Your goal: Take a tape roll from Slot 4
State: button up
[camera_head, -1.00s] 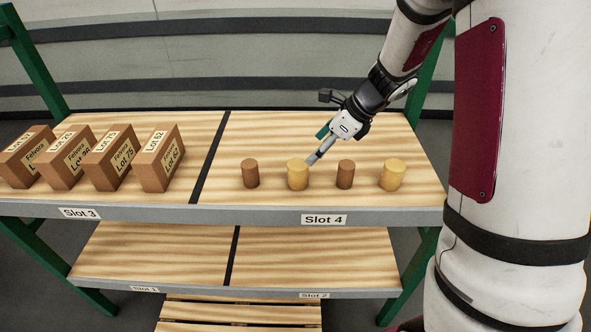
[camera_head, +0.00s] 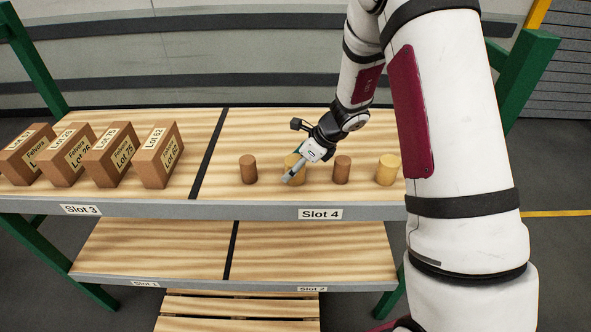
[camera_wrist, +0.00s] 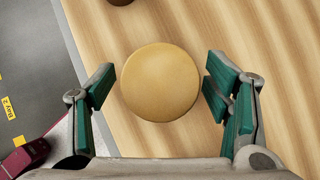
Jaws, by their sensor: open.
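Slot 4 (camera_head: 320,214) is the right bay of the upper shelf, with a row of short upright cylinders, two yellow and two brown. The second from the left, a yellow roll (camera_head: 290,160), is partly hidden by my gripper (camera_head: 289,177). In the wrist view, this yellow roll (camera_wrist: 160,83) shows as a plain round top between my green-padded fingers (camera_wrist: 160,86). The fingers are open, with a gap on each side of it. The other yellow roll (camera_head: 387,169) stands at the right end. Brown cylinders stand at the left (camera_head: 248,169) and third (camera_head: 341,169).
Several brown labelled boxes (camera_head: 157,157) stand in Slot 3 (camera_head: 80,210), beyond a black divider (camera_head: 208,155). The lower shelf (camera_head: 310,250) is empty. A green post (camera_head: 525,85) stands at the right. Bare wood lies behind the row.

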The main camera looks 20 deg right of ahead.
jog(key=c, duration=1.3)
jog(key=shift+r, duration=0.15)
jog(key=shift+c, duration=0.2)
